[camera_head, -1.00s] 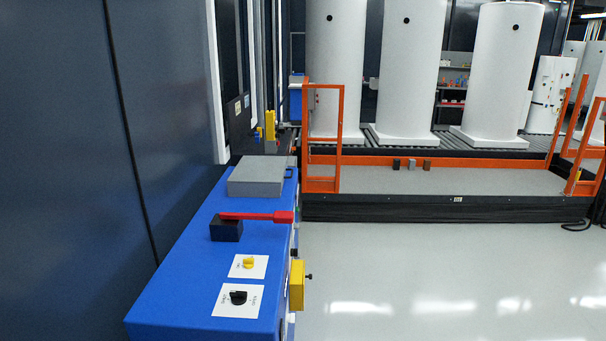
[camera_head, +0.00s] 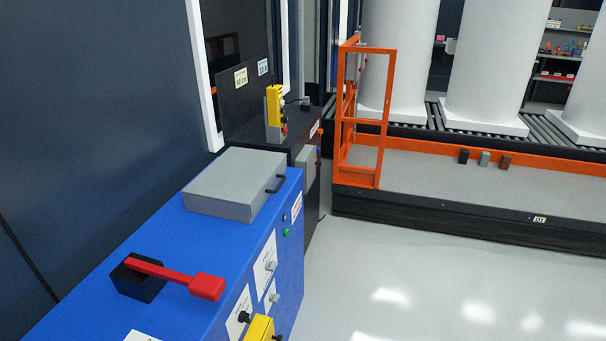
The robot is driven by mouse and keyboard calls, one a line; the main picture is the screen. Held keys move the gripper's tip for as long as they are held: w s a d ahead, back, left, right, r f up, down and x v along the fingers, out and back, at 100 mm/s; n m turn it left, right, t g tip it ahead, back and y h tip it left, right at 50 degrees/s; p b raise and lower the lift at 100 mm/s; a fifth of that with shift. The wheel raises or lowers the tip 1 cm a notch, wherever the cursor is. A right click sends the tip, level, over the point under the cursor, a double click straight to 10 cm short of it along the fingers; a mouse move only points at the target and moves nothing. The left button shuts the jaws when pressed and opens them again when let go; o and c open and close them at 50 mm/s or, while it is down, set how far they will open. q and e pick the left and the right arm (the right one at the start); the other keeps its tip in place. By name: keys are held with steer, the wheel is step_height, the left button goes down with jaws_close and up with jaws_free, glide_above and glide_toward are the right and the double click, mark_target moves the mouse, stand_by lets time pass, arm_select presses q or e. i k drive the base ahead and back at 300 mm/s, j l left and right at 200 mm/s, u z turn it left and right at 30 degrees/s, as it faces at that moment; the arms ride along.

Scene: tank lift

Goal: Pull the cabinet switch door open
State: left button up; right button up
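A blue cabinet (camera_head: 130,275) stands at the lower left in the head view. A grey box-shaped door or cover (camera_head: 232,181) lies closed on its top. A small dark handle (camera_head: 276,184) is on the right side of that grey cover. A red lever (camera_head: 178,277) on a black block (camera_head: 137,281) sits on the cabinet top, nearer to me. Neither of my grippers shows in this view.
A black panel with a yellow control box (camera_head: 274,112) stands behind the cabinet. An orange gate (camera_head: 362,115) and a raised platform with white tanks (camera_head: 398,50) lie beyond. The grey floor (camera_head: 420,285) to the right is clear. A yellow box (camera_head: 260,328) juts from the cabinet's front.

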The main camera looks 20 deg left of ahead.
mark_target(311, 164)
steer(key=i+u, duration=0.45)
steer(key=i+l+u, duration=0.15)
steer(key=i+l, duration=0.35)
steer(key=i+l+u, duration=0.15)
steer(key=i+l, duration=0.3)
steer(key=l, duration=0.2)
